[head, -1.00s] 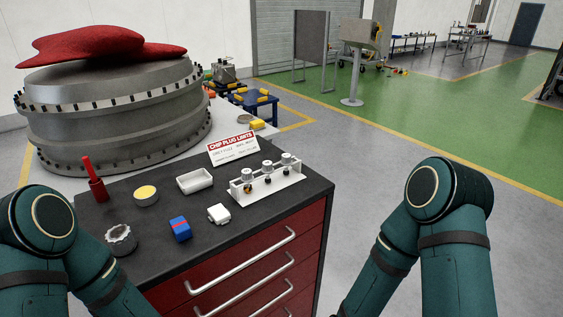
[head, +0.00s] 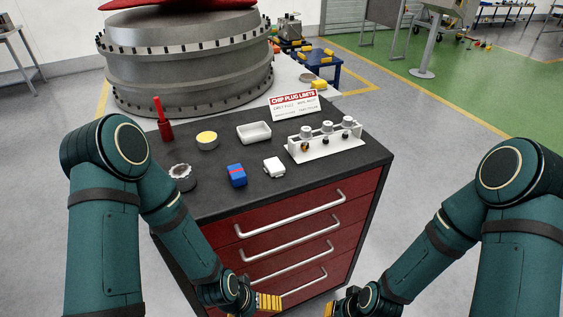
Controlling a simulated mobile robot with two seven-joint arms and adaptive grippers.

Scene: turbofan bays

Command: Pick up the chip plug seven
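Three chip plugs with pale round tops stand in a white rack (head: 325,146) at the right of the black cabinet top: a left one (head: 306,136), a middle one (head: 327,130) and a right one (head: 347,124). I cannot read any number, so I cannot tell which is plug seven. My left gripper (head: 268,303) is low in front of the red drawers, well below and apart from the rack. My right gripper (head: 334,308) is at the bottom edge, partly cut off. Whether either is open or shut is not clear, and I see nothing held.
On the cabinet top (head: 215,204) are a red bottle (head: 163,120), a yellow-topped tin (head: 207,140), a white tray (head: 254,132), a blue block (head: 236,175), a white cloth (head: 274,167), a dark jar (head: 182,177) and a "CHIP PLUG LIMITS" sign (head: 295,105). A large grey engine casing (head: 187,65) stands behind.

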